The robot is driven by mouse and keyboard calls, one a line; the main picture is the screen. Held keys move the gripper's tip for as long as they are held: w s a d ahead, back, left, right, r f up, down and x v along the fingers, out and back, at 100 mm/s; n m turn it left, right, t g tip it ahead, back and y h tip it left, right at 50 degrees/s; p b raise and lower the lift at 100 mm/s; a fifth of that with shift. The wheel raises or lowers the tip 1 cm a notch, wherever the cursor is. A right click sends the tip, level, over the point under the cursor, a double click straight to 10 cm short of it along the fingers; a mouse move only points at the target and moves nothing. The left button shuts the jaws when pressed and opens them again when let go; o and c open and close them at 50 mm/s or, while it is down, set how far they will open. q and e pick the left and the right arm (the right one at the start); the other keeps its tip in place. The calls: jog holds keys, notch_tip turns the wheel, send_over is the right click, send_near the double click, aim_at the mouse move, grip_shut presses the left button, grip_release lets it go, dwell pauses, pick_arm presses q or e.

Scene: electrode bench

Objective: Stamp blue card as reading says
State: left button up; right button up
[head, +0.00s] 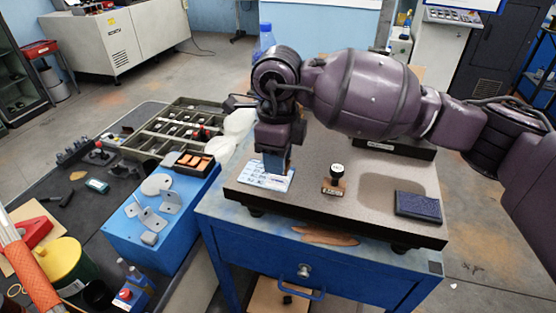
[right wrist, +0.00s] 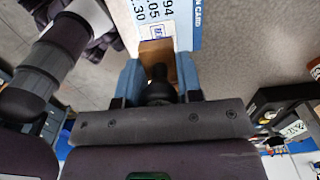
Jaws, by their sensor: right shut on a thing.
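The blue-edged white card (head: 285,183) lies on the left front part of the speckled slab (head: 300,205). The card also shows in the right wrist view (right wrist: 165,12), with printed figures and a small blue mark beside the stamp. My right gripper (head: 276,162) points down over the card. In the right wrist view, it (right wrist: 160,88) is shut on a stamp (right wrist: 158,76) with a black handle and wooden base. The base is at the card's edge; I cannot tell if it touches. A second stamp (head: 336,180) stands upright right of the card. The dark blue ink pad (head: 418,206) lies at the slab's right front.
The slab stands on a blue bench (head: 320,262) with a drawer. Left are a blue box (head: 160,238) with metal parts and a compartment tray (head: 170,133). A black stand (head: 390,148) is behind the second stamp. The slab between stamp and ink pad is clear.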

jog(key=shift+r+p, duration=0.5)
jog(key=shift+r, duration=1.35)
jog(key=shift+s+f, duration=0.1)
